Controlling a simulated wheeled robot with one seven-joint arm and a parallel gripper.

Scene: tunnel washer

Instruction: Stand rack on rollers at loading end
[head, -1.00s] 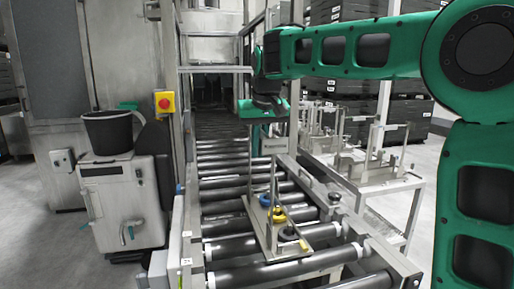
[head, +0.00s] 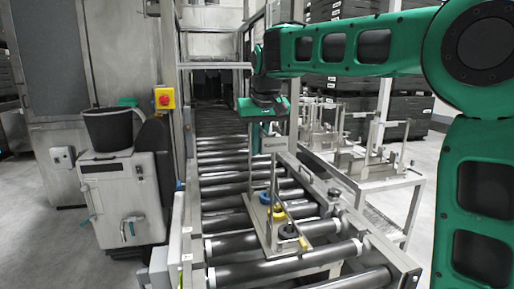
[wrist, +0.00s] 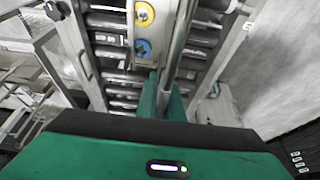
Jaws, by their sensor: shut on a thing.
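My gripper (head: 265,133) is above the roller conveyor, shut on the top of the rack's upright. The rack (head: 256,222) is a narrow metal frame with a flat base and thin posts. It carries a blue (head: 265,197), a yellow (head: 277,214) and a black (head: 287,231) round piece in a row. It looks upright, its base at or just over the rollers (head: 237,222); I cannot tell whether it touches them. In the wrist view the green fingers (wrist: 163,100) close on the rack's bar, with the rack's base (wrist: 145,50) below.
The roller conveyor runs back into the dark washer opening (head: 212,88). A metal cart with fixtures (head: 375,165) stands close on the right. A white unit with a black bucket (head: 112,130) and a red emergency button (head: 165,98) are on the left.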

